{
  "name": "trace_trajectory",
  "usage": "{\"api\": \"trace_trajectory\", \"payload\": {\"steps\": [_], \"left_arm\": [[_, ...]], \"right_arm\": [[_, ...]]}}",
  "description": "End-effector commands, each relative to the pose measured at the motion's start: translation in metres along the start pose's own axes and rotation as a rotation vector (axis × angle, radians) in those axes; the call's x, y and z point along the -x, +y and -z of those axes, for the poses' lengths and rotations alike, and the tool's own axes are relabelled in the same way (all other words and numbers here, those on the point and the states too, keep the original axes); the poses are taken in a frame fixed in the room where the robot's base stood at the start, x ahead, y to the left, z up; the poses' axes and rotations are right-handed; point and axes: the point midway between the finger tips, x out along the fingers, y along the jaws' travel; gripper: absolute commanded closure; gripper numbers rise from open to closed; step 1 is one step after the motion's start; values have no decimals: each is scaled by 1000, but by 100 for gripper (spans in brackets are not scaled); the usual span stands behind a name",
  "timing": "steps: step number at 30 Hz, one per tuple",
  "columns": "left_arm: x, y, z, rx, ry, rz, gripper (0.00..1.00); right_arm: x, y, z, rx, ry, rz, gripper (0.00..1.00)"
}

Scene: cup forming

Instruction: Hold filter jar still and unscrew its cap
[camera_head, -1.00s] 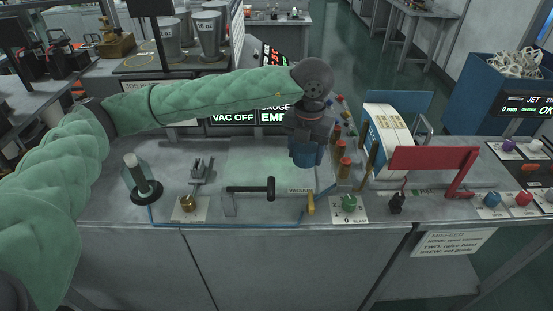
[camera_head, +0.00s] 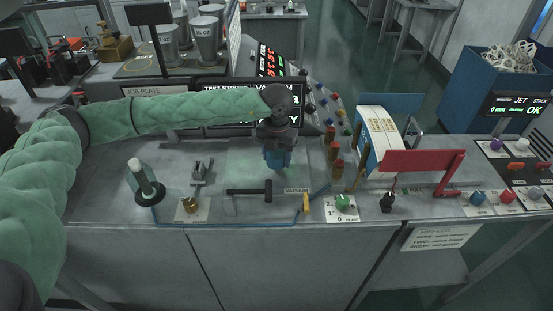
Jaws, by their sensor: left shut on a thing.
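A clear jar (camera_head: 146,183) with a white piece inside stands upright on a dark round foot at the left of the bench. I take it for the filter jar. My left gripper (camera_head: 277,151) points down over the middle of the bench, well to the right of the jar. It is shut on a blue piece (camera_head: 277,160), which may be the cap; the fingers and wrist hide much of it. I cannot tell whether the piece touches the bench. My right gripper is not in view.
A black-handled bar (camera_head: 266,190), a brass knob (camera_head: 190,204) and a green knob (camera_head: 342,202) sit along the bench front. Several orange-capped posts (camera_head: 337,147) and a red panel (camera_head: 425,161) stand to the right. Between jar and gripper stands a small metal fixture (camera_head: 201,169).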

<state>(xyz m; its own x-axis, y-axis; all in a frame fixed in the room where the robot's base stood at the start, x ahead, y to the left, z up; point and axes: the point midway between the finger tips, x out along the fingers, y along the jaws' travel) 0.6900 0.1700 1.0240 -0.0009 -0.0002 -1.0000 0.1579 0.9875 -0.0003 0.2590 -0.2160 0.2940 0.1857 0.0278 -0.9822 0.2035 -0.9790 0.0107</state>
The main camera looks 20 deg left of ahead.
Motion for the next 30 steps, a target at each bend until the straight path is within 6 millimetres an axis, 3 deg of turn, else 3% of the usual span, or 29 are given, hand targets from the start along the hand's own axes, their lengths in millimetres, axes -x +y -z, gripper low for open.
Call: {"api": "trace_trajectory", "payload": {"steps": [9,30], "left_arm": [[-22,0,0,1,1,0,74],[-29,0,0,1,1,-1,74]], "right_arm": [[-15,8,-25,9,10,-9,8],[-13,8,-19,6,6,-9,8]]}}
